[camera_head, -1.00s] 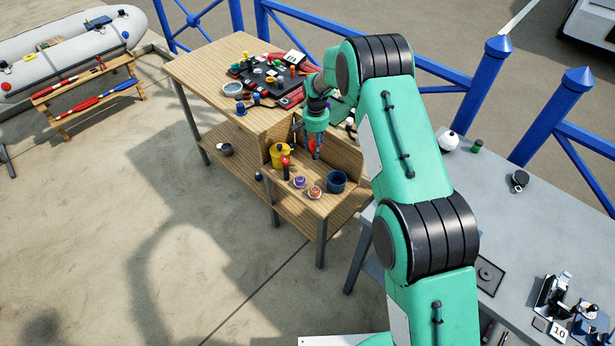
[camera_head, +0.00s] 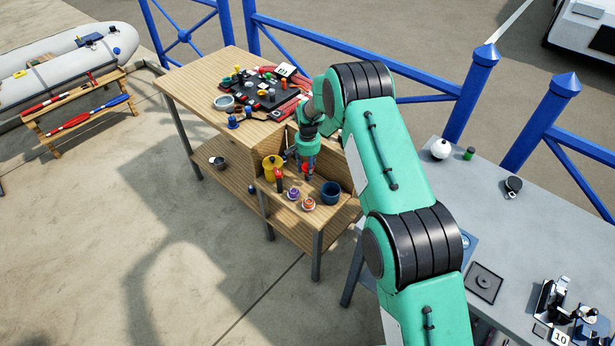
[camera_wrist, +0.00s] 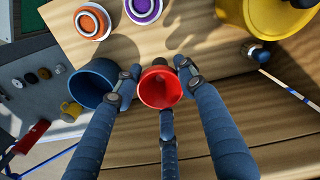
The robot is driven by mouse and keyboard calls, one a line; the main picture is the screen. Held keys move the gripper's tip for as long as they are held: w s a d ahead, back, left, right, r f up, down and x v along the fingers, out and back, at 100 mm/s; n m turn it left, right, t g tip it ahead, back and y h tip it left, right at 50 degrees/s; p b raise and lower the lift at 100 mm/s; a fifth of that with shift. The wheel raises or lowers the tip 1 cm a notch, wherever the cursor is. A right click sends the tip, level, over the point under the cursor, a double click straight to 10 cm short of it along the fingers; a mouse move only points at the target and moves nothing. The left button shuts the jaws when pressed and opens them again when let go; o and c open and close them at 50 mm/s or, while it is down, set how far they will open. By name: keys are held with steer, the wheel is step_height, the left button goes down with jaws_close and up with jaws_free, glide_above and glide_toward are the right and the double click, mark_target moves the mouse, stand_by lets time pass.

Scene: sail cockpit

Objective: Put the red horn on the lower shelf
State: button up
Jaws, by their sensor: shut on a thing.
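My gripper (camera_head: 307,163) reaches down in front of the upright back panel of the wooden bench, over its middle board (camera_head: 318,213). In the wrist view my gripper (camera_wrist: 158,82) is shut on the red horn (camera_wrist: 160,90), whose round hollow mouth faces the camera. In the head view the horn is mostly hidden by my fingers. I cannot tell whether it touches the board. The lower shelf (camera_head: 240,182) of the bench runs below the top and extends left. Another board (camera_head: 290,236) shows beneath the middle one.
Close by stand a blue cup (camera_head: 330,192), a yellow pot (camera_head: 271,169), an orange-and-white reel (camera_head: 308,204), a purple-and-white reel (camera_head: 292,194) and a red-topped black item (camera_head: 280,181). A dark bowl (camera_head: 217,162) sits on the left shelf, with bare wood around it.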

stand_by(0.3)
steer(key=shift+f+b, duration=0.35)
steer(key=shift+f, duration=1.5)
steer(key=shift+f, duration=0.15)
steer(key=o, duration=1.2)
steer(key=shift+o, duration=0.2)
step_height(320, 180, up, 12)
steer(key=shift+r+p, duration=0.15)
steer(key=shift+p, duration=1)
